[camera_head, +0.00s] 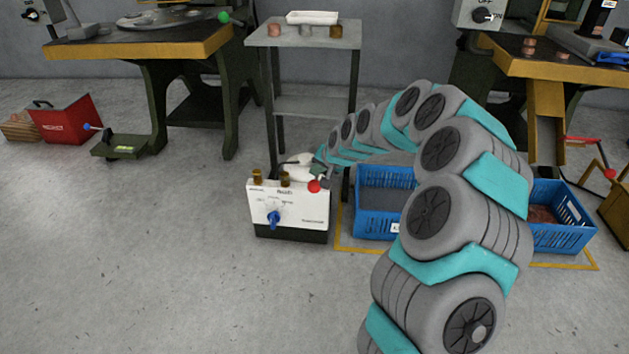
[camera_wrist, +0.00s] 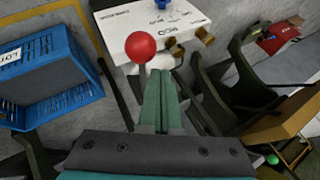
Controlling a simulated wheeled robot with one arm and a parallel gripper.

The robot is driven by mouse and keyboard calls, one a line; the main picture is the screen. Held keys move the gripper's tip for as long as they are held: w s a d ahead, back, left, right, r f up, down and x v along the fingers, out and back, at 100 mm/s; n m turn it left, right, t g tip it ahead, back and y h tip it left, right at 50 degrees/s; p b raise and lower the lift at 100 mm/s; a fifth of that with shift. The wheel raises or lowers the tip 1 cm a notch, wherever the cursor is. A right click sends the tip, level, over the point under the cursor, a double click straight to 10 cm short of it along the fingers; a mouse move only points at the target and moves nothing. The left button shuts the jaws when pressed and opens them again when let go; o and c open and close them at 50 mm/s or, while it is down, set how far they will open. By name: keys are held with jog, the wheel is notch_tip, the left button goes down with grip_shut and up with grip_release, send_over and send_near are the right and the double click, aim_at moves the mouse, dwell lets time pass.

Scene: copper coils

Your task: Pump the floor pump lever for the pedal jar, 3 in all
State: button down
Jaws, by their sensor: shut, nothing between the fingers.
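A red ball knob (camera_head: 315,186) on a dark lever shows beside a white box (camera_head: 305,208) on the floor. In the wrist view the red knob (camera_wrist: 140,47) is just ahead and to the left of my fingertips, near the white box (camera_wrist: 120,25). I cannot tell whether my fingers touch it. My gripper (camera_wrist: 160,78) is shut and empty, its two green fingers together. In the head view it is partly hidden near the box's top. The box has a blue dial and brass-coloured fittings. No jar is clearly identifiable.
A blue crate (camera_head: 378,222) stands right of the box, and another blue crate (camera_head: 565,236) is farther right. A small grey table (camera_head: 310,38) stands behind. A low dark unit with a blue-knobbed lever (camera_head: 120,146) is at left. The floor in front is clear.

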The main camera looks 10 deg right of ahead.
jog(key=shift+f, duration=0.1)
dwell(0.5)
jog(key=shift+f, duration=0.35)
